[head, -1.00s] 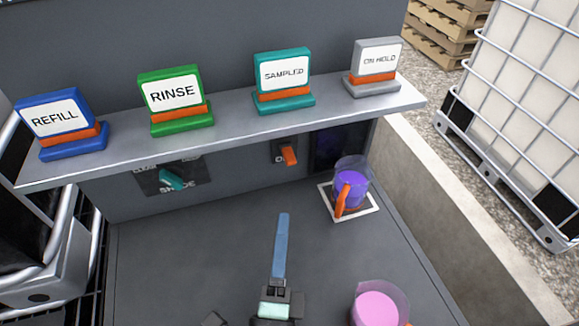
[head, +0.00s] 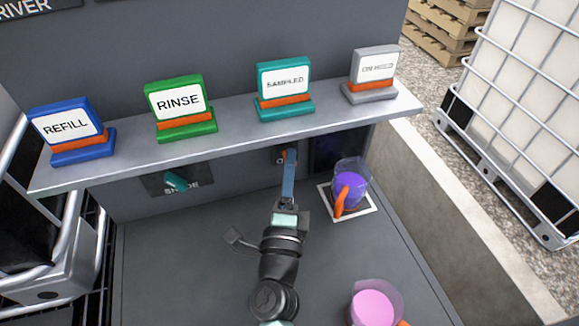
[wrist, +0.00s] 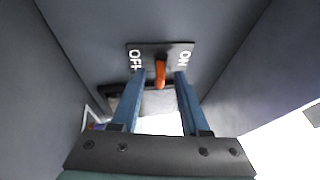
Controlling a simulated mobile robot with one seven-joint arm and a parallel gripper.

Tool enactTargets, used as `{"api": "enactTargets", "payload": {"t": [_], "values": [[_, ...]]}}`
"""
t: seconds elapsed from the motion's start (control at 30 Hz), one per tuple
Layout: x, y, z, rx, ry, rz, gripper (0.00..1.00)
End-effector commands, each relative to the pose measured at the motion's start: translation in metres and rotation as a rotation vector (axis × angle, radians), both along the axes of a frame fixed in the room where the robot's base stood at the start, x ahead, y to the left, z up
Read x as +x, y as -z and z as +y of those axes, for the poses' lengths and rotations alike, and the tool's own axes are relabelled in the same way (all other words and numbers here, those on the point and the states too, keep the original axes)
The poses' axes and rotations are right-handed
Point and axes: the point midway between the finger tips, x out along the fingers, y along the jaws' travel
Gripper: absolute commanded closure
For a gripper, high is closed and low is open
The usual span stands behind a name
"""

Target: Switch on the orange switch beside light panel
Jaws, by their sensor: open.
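The orange switch (wrist: 160,72) is a small lever on a dark plate (wrist: 178,53) marked OFF and ON in the wrist view. The lever stands about midway between the two words. In the head view the switch (head: 281,156) sits under the shelf and is mostly hidden by my gripper. My gripper (wrist: 155,84) is open, with one blue finger on each side of the lever. I cannot tell whether a finger touches it. The gripper also shows in the head view (head: 289,172). The dark light panel (head: 326,152) is right of the switch.
A clear cup with purple contents (head: 350,189) and an orange handle stands on a white-bordered square, close right of my gripper. A pink-filled cup (head: 374,307) is nearer. The shelf (head: 230,138) with several signs overhangs the switch. A teal knob (head: 175,180) is at left.

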Motion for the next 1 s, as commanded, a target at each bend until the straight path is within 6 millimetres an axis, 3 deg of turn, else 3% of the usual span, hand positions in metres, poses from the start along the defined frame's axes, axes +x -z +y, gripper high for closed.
{"api": "enactTargets", "payload": {"t": [0.2,0.47,1.0], "values": [[0.0001,0.0000,-0.0002,0.000,0.000,0.000,0.55],[0.0000,-0.0001,-0.0002,0.000,0.000,0.000,1.00],[-0.0003,-0.0054,-0.0003,-0.007,0.001,0.022,1.00]]}}
